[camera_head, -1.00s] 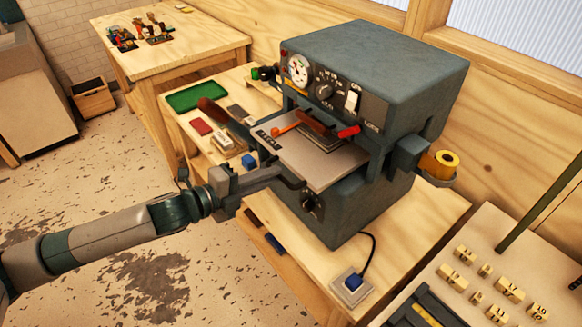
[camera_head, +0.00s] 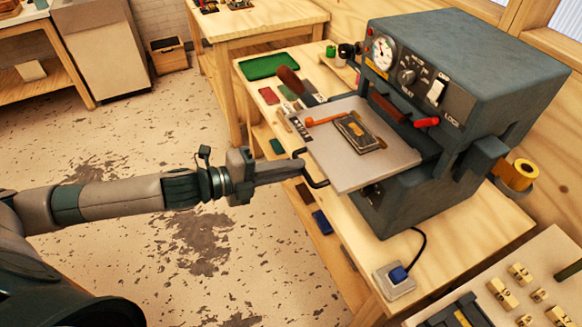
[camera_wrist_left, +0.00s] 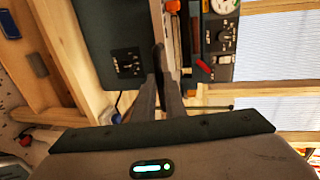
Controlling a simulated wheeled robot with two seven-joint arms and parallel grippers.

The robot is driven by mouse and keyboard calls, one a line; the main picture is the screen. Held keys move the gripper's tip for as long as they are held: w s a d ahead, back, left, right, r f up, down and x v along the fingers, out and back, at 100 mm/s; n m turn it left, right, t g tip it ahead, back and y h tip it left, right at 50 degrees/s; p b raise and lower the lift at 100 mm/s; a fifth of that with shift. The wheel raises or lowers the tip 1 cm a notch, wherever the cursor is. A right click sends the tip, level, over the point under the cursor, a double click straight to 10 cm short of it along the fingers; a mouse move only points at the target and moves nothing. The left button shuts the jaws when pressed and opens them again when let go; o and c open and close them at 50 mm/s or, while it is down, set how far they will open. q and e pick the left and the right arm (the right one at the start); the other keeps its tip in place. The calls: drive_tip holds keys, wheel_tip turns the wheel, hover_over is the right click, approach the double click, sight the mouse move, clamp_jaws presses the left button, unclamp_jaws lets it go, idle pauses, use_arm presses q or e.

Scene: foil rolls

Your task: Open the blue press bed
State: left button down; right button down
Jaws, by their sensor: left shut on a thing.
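The press (camera_head: 440,90) is a blue-grey machine on a wooden bench. Its bed (camera_head: 385,178) is a pale grey plate that sticks well out of the front opening. On the bed lie a dark framed block (camera_head: 355,133) and an orange-red stick (camera_head: 325,120). A dark bent handle (camera_head: 318,184) is at the bed's front edge. My left gripper (camera_head: 300,168) is shut on this handle, and its fingers hide part of it. In the left wrist view, the fingers (camera_wrist_left: 159,60) close together at the bed's thin edge. My right gripper is not in view.
On the bench are a green tray (camera_head: 272,65), a red pad (camera_head: 269,95) and a wooden-handled tool (camera_head: 290,82). A yellow roll (camera_head: 525,168) sits at the press's right side. Open floor lies to the left.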

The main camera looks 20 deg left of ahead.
use_arm(q)
drive_tip(key=c, duration=1.8)
unclamp_jaws()
